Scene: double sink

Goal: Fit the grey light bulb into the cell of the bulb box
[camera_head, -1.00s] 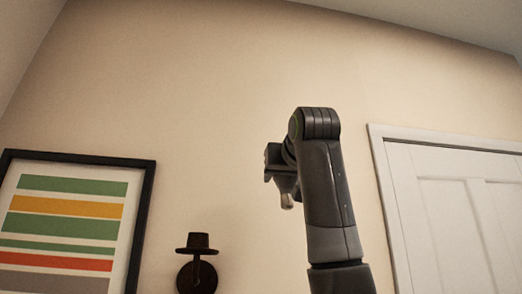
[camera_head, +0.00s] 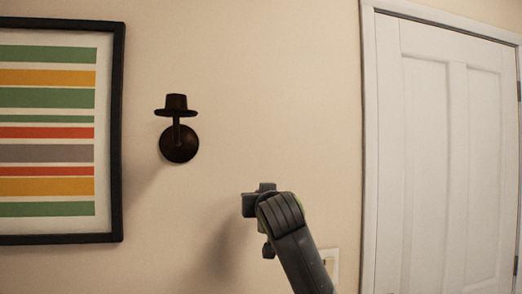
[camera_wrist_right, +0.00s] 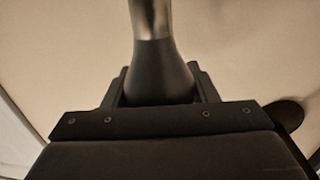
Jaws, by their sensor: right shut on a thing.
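My right gripper (camera_head: 257,205) shows in the head view at the end of my arm, which comes in from the lower right, in front of the bare wall. In the right wrist view my right gripper (camera_wrist_right: 161,88) is shut on the grey light bulb (camera_wrist_right: 160,65). Its wide dark part sits between the fingers, and its narrower shiny metal end points away from the gripper, past the top edge of the picture. In the head view the bulb is too small and dark to make out for sure. The bulb box and my left gripper are not in view.
A framed striped picture (camera_head: 48,130) and a dark wall lamp (camera_head: 178,140) are on the wall at left. A white door (camera_head: 445,150) stands at right. A pale wall plate (camera_head: 330,266) is partly behind my arm. No sink or work surface shows.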

